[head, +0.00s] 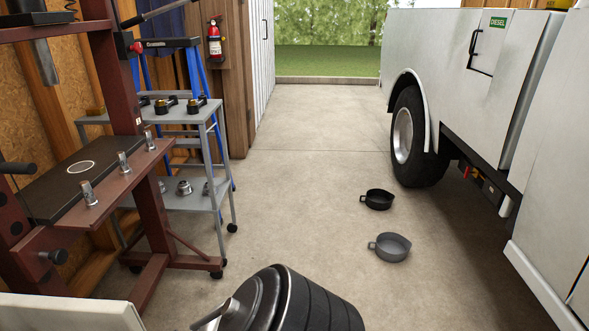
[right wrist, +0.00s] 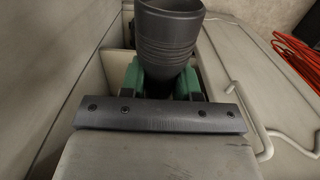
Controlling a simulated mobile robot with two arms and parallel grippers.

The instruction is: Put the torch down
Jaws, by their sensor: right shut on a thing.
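In the right wrist view my right gripper (right wrist: 164,82) is shut on a dark grey ribbed cylinder, which I take to be the torch (right wrist: 171,38). The torch widens toward the top of the picture, where its end is cut off by the frame. Its lower end is hidden between the green fingers. Pale panels and a narrow gap lie around and behind the gripper; I cannot tell whether the torch touches them. Neither gripper shows in the head view.
A white truck (head: 465,60) stands on the right. Two pans (head: 377,199) (head: 389,247) lie on the concrete floor. A red press (head: 150,200) and grey cart (head: 215,135) stand on the left. Orange-red hose (right wrist: 300,62) lies at the wrist view's right.

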